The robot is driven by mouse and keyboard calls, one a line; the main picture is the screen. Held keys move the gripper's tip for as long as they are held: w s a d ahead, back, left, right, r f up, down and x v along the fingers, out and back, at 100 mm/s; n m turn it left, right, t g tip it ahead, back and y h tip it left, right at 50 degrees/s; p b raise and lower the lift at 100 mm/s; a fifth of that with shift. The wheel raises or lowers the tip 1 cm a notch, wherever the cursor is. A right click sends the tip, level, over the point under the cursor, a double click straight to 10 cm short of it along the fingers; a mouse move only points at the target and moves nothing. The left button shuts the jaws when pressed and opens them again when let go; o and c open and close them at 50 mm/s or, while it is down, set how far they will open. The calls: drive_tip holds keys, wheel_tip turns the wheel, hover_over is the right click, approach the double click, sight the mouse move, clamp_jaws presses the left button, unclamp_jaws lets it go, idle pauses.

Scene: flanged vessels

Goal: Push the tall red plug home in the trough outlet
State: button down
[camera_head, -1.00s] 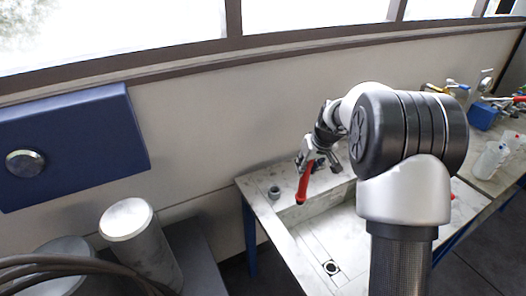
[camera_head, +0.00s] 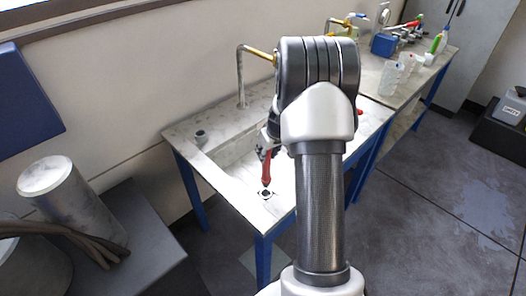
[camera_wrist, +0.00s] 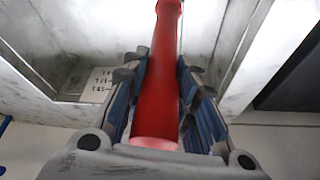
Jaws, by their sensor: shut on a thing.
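The tall red plug (camera_head: 267,168) hangs upright, or nearly so, from my gripper (camera_head: 267,150) over the trough. In the wrist view the plug (camera_wrist: 157,95) runs lengthwise between the two fingers, and my gripper (camera_wrist: 160,78) is shut on it. The trough outlet (camera_head: 266,194) is a dark round hole with a pale surround in the trough floor. The plug's lower tip appears just above the outlet in the head view; I cannot tell whether they touch. The outlet does not show in the wrist view. My arm hides part of the trough (camera_head: 205,165).
A grey cup-like fitting (camera_head: 200,136) stands on the trough's left rim. A bent grey pipe (camera_head: 240,75) rises at the back. A bench (camera_head: 425,68) with white bottles (camera_head: 389,78) and a blue box (camera_head: 383,45) adjoins at right.

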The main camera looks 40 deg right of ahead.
sight(266, 168)
drive_tip(key=shift+f+b, duration=0.1)
drive_tip(key=shift+b, duration=0.35)
wheel_tip(266, 168, down, 5)
drive_tip(key=b, duration=0.5)
drive_tip(key=shift+b, duration=0.5)
idle(0.7)
drive_tip(key=shift+f, duration=0.15)
idle(0.4)
drive_tip(key=shift+f, duration=1.5)
drive_tip(key=c, duration=1.2)
unclamp_jaws()
drive_tip(key=shift+r, duration=0.1)
